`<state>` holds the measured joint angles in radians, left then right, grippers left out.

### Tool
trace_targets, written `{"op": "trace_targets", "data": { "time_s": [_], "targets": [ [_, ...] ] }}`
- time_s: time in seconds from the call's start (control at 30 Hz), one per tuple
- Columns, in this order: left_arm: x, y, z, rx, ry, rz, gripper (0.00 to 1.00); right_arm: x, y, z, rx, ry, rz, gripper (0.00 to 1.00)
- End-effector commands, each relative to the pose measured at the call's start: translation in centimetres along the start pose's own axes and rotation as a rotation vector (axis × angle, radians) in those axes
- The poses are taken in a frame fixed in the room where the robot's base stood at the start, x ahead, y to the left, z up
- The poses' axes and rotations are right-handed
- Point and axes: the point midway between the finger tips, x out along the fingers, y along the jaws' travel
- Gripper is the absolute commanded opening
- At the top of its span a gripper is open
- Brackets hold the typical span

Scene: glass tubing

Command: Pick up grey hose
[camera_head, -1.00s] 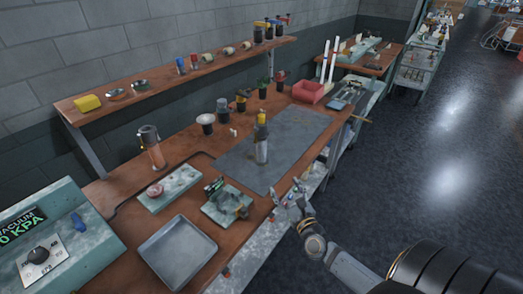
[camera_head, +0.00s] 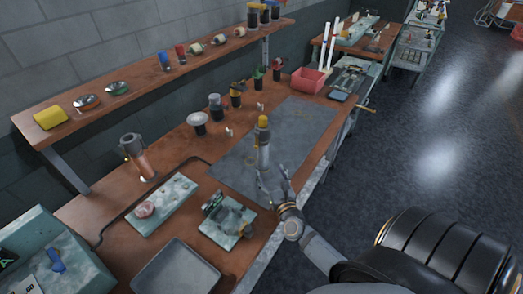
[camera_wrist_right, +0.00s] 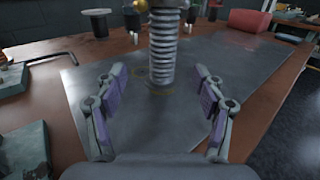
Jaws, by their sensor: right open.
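A grey upright cylinder with a yellow top (camera_head: 263,142) stands on the dark mat of the workbench. In the right wrist view its ribbed, coiled grey body (camera_wrist_right: 164,50) looks like the grey hose. My right gripper (camera_head: 274,180) is just in front of it, low over the mat's near edge. In the right wrist view the two fingers (camera_wrist_right: 160,88) are spread wide, with the ribbed body standing beyond and between their tips, apparently untouched. My left gripper is not in view.
The dark mat (camera_head: 300,122) is otherwise mostly clear. A fixture on a pale plate (camera_head: 228,222) and a grey tray (camera_head: 176,272) lie nearer. Spools and dark pots, including a white-topped spool (camera_head: 197,119), stand behind. A red bin (camera_head: 308,80) is at the far end.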

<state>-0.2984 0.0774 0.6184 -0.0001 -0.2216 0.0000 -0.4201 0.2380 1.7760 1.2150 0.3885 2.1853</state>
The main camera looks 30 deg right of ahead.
Motion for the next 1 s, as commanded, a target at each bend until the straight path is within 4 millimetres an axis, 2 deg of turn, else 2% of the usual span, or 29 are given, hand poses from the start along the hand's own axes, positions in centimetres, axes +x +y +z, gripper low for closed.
{"op": "trace_targets", "data": {
  "time_s": [0.1, 0.17, 0.27, 0.37, 0.5, 0.7, 0.93, 0.97, 1.0],
  "targets": [
    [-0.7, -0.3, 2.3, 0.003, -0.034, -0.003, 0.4, 2.3, 0.0, 0.3, 0.0, -0.002, 0.0, 0.7],
    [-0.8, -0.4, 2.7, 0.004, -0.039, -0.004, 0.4, 3.0, 0.0, 0.2, 0.0, -0.002, 0.001, 0.7],
    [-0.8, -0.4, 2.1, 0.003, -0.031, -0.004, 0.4, 3.5, 0.0, 0.1, -0.001, -0.001, 0.001, 0.7],
    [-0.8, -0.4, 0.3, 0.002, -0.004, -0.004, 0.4, 3.7, -0.1, 0.1, -0.001, -0.001, 0.001, 0.7],
    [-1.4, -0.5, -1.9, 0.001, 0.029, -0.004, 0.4, 5.8, -0.4, 0.3, -0.002, -0.003, 0.0, 0.7],
    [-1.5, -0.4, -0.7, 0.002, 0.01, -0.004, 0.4, 8.5, -0.5, -0.1, -0.001, 0.0, 0.001, 0.7],
    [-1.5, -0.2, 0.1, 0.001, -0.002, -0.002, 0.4, 8.7, -0.5, -0.1, 0.0, 0.0, 0.001, 0.7],
    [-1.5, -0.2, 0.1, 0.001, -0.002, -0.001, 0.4, 8.7, -0.5, -0.1, 0.0, 0.0, 0.001, 0.68],
    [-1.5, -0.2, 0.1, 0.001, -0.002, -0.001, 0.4, 8.7, -0.5, -0.1, 0.0, 0.0, 0.001, 0.63]
  ]
}}
